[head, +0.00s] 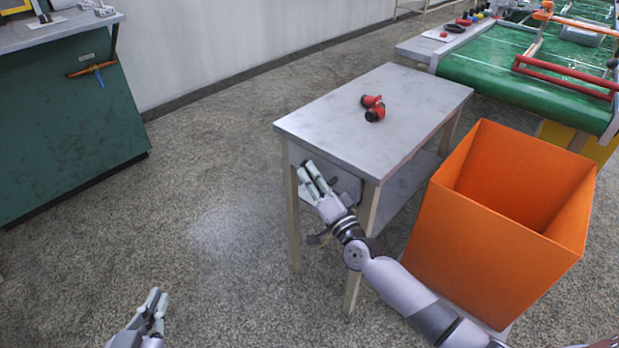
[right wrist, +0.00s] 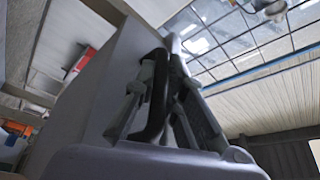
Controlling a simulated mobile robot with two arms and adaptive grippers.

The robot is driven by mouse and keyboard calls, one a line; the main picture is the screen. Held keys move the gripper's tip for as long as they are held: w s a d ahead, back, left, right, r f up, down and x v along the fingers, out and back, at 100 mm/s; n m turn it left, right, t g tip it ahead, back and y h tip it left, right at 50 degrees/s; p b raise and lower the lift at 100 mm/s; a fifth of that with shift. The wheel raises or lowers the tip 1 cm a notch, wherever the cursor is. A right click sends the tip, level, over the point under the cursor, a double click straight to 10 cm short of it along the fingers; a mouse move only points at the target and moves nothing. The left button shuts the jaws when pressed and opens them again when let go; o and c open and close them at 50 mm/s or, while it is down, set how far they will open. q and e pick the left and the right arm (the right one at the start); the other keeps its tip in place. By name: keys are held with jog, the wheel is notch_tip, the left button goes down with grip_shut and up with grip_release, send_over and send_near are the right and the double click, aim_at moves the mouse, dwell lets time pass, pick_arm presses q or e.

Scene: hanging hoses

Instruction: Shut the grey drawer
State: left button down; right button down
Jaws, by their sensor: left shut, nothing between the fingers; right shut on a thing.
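The grey drawer (head: 346,184) sits under the top of a small grey table (head: 330,128). Its front looks flush or nearly flush with the table's edge; I cannot tell whether a small gap is left. My right gripper (head: 310,172) is at the drawer front, covering part of it. In the right wrist view its fingers are shut on the dark curved drawer handle (right wrist: 155,97), beside the pale drawer face (right wrist: 107,80). My left gripper (head: 156,300) is low at the left, over the floor, shut and empty.
A red object (head: 374,107) lies on the tabletop. An orange bin (head: 490,240) stands close at the table's right. A green cabinet (head: 65,125) is at the far left, and a green conveyor (head: 500,75) is at the back right. The floor left of the table is clear.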

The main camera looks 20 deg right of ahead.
jog(key=c, duration=1.9)
grip_release()
jog(key=shift+w+d, duration=0.15)
jog(key=shift+d, duration=0.15)
jog(key=v, duration=1.2)
